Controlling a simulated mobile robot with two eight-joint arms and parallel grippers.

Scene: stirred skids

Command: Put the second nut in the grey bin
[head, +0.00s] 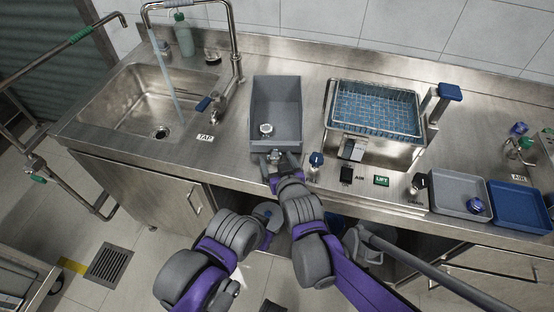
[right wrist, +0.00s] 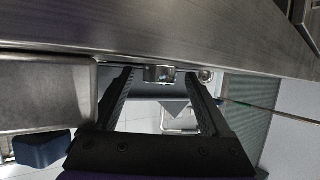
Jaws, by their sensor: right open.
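The grey bin (head: 299,112) stands on the steel counter, with one metal nut (head: 266,129) lying inside near its front. My right gripper (head: 275,158) is open just in front of the bin's front wall, low over the counter. In the right wrist view its two fingers (right wrist: 172,88) are spread, and a small shiny metal nut (right wrist: 160,74) shows between them, apart from both. Whether the fingers reach around it is hard to tell. My left gripper (head: 267,213) is below the counter's front edge, partly hidden, and its jaws are unclear.
A sink (head: 118,100) with running water is left of the bin. A tank with a wire basket (head: 375,108) is to the right. A blue-topped knob (head: 316,160) stands close right of my gripper. A grey tray (head: 447,193) and blue tray (head: 515,205) lie far right.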

